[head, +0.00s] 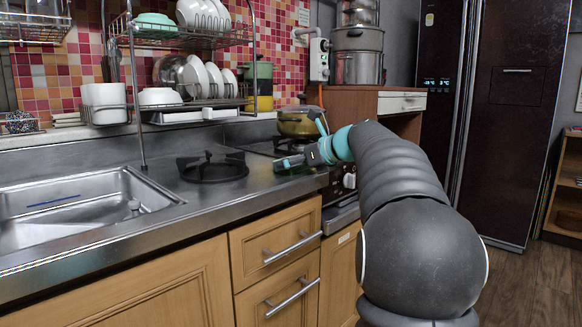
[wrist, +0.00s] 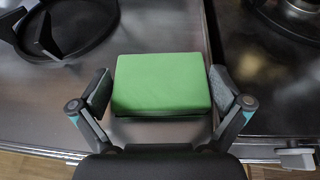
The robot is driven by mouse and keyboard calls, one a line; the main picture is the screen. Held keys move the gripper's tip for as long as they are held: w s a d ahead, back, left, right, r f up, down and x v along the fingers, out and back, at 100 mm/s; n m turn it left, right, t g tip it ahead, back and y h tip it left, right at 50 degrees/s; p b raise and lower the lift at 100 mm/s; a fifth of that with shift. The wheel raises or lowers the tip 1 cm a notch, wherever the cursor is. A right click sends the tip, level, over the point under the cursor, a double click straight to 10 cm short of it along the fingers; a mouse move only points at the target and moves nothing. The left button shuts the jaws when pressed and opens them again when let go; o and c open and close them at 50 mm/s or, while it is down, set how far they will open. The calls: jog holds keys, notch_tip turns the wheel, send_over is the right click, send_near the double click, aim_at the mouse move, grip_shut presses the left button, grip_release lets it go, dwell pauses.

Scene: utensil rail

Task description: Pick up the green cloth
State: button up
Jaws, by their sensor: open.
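The green cloth (wrist: 161,82) shows in the wrist view as a thick rectangular block on the steel counter. My gripper (wrist: 160,90) is open, with one finger at each side of the cloth's near part. A narrow gap shows between the cloth and each finger. In the head view my gripper (head: 297,161) is low over the counter's front edge, to the right of the black burner ring. There the cloth is mostly hidden behind my gripper.
A black burner ring (head: 212,167) stands left of my gripper, and a stove with a yellow pot (head: 299,123) is behind it. The sink (head: 70,205) is at the left. A dish rack (head: 185,105) stands at the back. The counter's front edge is close.

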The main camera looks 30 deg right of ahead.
jog(key=c, duration=0.8)
